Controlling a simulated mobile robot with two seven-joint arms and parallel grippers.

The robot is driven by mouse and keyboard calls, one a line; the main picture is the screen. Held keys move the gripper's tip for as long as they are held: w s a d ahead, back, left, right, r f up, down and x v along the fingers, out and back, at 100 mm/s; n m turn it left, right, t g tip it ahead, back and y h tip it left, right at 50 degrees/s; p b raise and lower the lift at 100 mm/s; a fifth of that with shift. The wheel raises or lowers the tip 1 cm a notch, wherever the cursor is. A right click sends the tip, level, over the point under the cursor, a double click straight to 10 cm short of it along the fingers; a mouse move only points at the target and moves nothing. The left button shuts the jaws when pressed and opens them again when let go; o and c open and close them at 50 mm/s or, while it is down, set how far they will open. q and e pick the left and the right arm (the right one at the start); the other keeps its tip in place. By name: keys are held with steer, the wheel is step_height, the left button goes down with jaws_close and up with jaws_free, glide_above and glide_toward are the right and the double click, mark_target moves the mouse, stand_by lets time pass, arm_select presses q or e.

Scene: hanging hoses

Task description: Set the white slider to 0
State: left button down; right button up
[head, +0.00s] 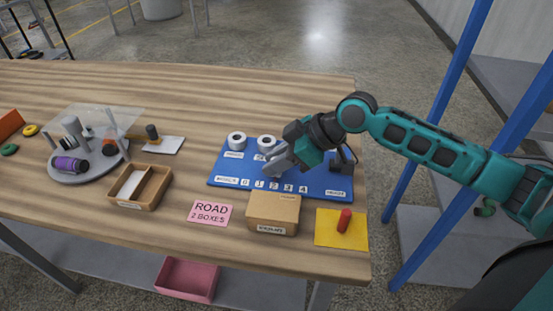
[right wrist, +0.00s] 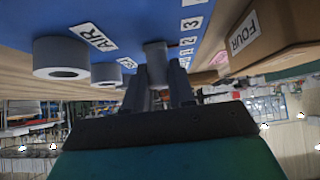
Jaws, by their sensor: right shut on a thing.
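The blue panel (head: 228,166) lies on the wooden table, with number tags 0, 1, 2, 3 and 4 along its front edge. The 0 tag (head: 258,184) is at the left of that row. My right gripper (head: 276,166) is low over the panel, behind the low numbers. In the right wrist view its two fingers are shut on a short pale-grey piece, which I take to be the white slider (right wrist: 156,54). The gripper hides the slider in the head view, so its exact setting cannot be read. My left gripper is not in view.
Two white ring-shaped knobs (head: 237,140) stand at the panel's back left. A cardboard box (head: 273,213) and a yellow mat (head: 327,238) with a red cylinder (head: 344,221) lie in front. A wooden tray (head: 155,188) is left. Blue posts (head: 441,106) rise at right.

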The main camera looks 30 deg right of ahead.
mark_target(251, 171)
jaws_close()
